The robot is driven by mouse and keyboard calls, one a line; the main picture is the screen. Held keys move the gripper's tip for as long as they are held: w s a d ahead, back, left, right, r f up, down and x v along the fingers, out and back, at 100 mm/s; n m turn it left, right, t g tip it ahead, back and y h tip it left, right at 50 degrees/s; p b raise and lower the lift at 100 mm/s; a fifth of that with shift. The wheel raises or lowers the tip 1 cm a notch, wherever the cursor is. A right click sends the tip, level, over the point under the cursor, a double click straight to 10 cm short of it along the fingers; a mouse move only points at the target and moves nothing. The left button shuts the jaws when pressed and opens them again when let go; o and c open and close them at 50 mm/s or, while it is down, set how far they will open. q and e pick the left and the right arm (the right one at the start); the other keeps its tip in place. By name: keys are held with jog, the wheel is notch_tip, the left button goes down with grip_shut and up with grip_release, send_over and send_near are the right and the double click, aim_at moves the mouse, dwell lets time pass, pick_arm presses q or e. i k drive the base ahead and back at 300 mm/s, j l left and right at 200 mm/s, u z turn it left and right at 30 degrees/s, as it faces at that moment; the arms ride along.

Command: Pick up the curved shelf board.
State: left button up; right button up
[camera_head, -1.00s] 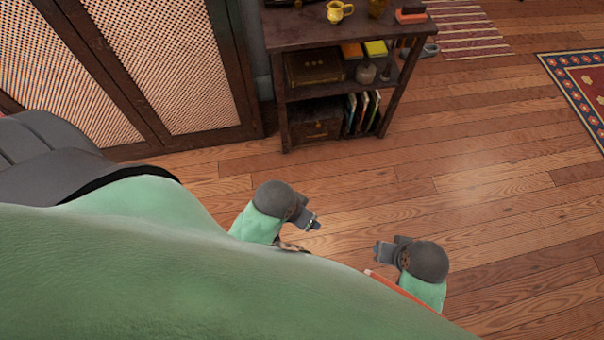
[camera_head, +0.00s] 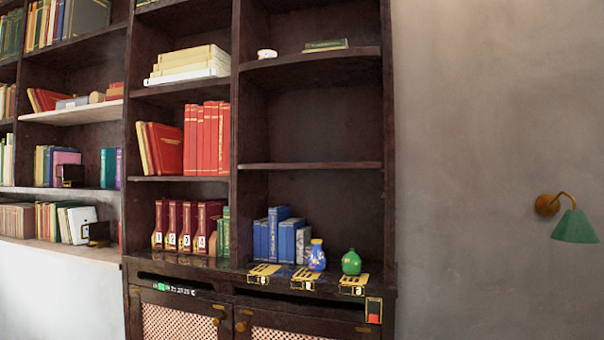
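A tall dark bookcase (camera_head: 390,150) fills the left and middle of the view. In its right column, an upper shelf board (camera_head: 310,59) has a front edge that looks slightly bowed and bears a small white object (camera_head: 266,54) and a flat green book (camera_head: 325,46). A thinner board (camera_head: 310,165) below it is bare and looks nearly straight. I cannot tell for certain which one is the curved shelf board. Neither of my grippers is in view now.
Below the thin board stand blue books (camera_head: 290,240), a blue vase (camera_head: 317,256), a green vase (camera_head: 351,262) and gold-marked pieces (camera_head: 304,280). A green wall lamp (camera_head: 574,226) sticks out at right. Bare wall (camera_head: 470,130) lies between.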

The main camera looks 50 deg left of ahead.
aim_at(357, 165)
jog(key=i+j+u, duration=0.1)
jog(key=u, duration=0.4)
jog(key=i+u, duration=0.1)
jog(key=u, duration=0.35)
jog(key=i+u, duration=0.15)
jog(key=u, duration=0.35)
jog(key=i, duration=0.15)
